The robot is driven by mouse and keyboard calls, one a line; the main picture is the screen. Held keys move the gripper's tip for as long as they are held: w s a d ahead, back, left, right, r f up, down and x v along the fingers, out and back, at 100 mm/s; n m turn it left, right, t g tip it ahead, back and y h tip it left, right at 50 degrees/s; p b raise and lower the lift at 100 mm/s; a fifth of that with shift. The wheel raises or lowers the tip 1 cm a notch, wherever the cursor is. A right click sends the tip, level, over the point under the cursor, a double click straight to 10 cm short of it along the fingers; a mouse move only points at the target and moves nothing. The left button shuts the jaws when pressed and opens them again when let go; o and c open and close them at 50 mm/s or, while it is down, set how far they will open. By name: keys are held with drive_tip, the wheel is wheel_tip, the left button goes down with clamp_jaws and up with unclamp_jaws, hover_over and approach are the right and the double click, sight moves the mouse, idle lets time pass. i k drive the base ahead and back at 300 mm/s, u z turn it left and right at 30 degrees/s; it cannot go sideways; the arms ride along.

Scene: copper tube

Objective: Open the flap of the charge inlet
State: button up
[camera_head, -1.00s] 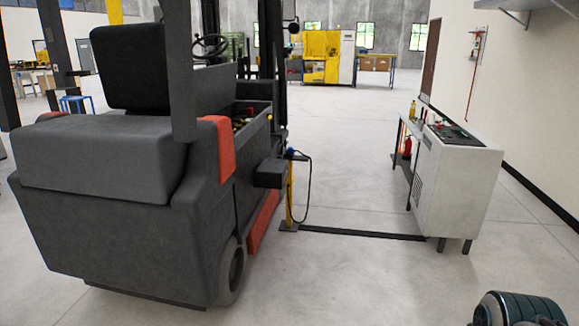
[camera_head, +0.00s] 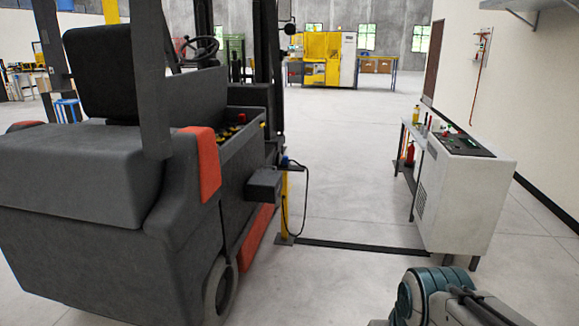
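The charge inlet appears to be the dark grey box (camera_head: 263,185) on the right side of the forklift (camera_head: 90,190). It sticks out from the body above the red-orange lower panel. The flap cannot be made out at this distance, nor whether it is open or shut. A yellow post (camera_head: 284,205) stands close to the right of the box, with a blue plug or holder (camera_head: 285,162) at its top and a black cable (camera_head: 306,200) looping down. Part of my arm shows at the bottom right, well apart from the box. My gripper's fingertips are not in view.
A white cabinet (camera_head: 458,205) stands at the right, with a bench (camera_head: 413,133) holding bottles behind it. A black floor strip (camera_head: 360,247) runs from the post toward the cabinet. The floor between forklift and cabinet is otherwise clear. A yellow machine (camera_head: 322,60) stands far back.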

sight(261, 177)
drive_tip(key=u, duration=0.5)
drive_tip(key=i, duration=3.4)
drive_tip(key=z, duration=0.5)
drive_tip(key=i, duration=0.5)
drive_tip(key=z, duration=0.2)
